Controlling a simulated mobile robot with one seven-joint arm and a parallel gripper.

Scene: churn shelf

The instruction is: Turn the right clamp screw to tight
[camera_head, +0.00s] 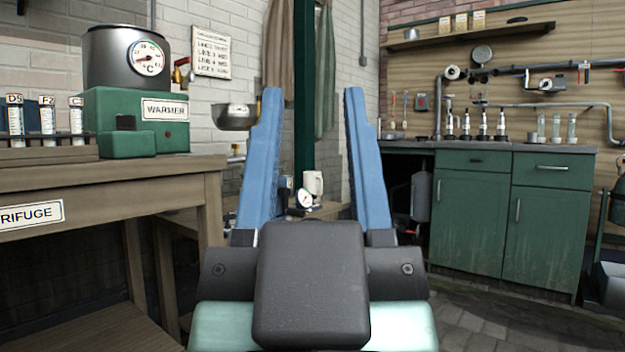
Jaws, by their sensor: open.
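My gripper (313,95) fills the lower middle of the view, with two long blue fingers pointing up and wide apart. It is open, and nothing is between the fingers. I cannot make out a clamp screw for certain in this view. Beyond the fingers, at a distance, a small dial gauge (306,199) and a pale cup-shaped part (313,182) show above a low wooden surface. My gripper hides part of that area.
At left, a wooden bench (110,185) carries the green warmer (130,110) and a rack of labelled tubes (45,148). At right stands a green cabinet (510,215) with bottles and pipework above. A dark green post (304,90) rises behind the gripper. Floor (490,325) shows at lower right.

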